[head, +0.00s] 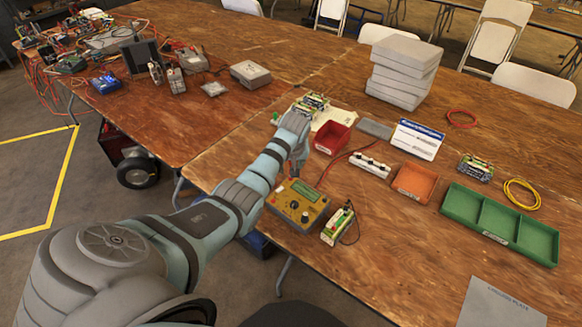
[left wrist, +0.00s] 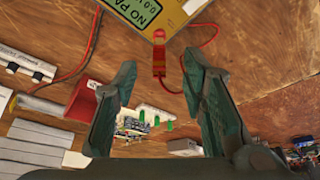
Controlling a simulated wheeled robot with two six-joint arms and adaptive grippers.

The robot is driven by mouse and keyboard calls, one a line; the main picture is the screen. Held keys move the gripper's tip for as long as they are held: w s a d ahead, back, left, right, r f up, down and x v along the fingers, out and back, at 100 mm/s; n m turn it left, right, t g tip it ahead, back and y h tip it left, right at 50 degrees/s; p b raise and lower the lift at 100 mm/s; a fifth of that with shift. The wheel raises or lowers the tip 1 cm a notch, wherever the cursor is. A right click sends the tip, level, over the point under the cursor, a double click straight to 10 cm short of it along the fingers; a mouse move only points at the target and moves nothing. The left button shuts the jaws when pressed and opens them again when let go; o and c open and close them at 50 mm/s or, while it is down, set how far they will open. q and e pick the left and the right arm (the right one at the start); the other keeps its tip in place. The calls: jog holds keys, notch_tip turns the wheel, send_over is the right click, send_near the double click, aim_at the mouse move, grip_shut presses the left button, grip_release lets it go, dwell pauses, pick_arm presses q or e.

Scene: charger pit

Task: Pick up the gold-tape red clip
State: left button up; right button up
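The red clip (left wrist: 159,62) lies by the yellow meter's edge in the left wrist view, with a red lead curving off to its right. Its gold tape is too small to make out for certain. My left gripper (left wrist: 160,68) is open, its two dark fingers on either side of the clip in the picture; I cannot tell how far above it they are. In the head view my left gripper (head: 298,150) is over the table just beyond the yellow meter (head: 298,205), and the clip is not discernible there. My right gripper is not in view.
A red bin (head: 332,138), white power strip (head: 370,164), orange tray (head: 413,183) and green divided tray (head: 500,225) stand to the right. A green-and-white pack (head: 337,225) stands beside the meter.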

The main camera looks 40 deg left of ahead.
pick_arm(q)
jog(key=b+x, duration=0.1)
jog(key=x, duration=0.3)
jog(key=shift+d+b, duration=0.1)
jog(key=shift+b, duration=0.3)
jog(key=shift+r, duration=0.1)
jog(key=shift+c, duration=0.2)
grip_shut()
jog(key=shift+r+p, duration=0.35)
jog(key=shift+r, duration=0.15)
notch_tip(320, 180, up, 10)
jog(key=p, duration=0.2)
jog(key=shift+f+p, duration=0.15)
jog(key=shift+p, duration=0.2)
notch_tip(320, 180, up, 9)
send_over(291, 165)
jog(key=shift+r, duration=0.2)
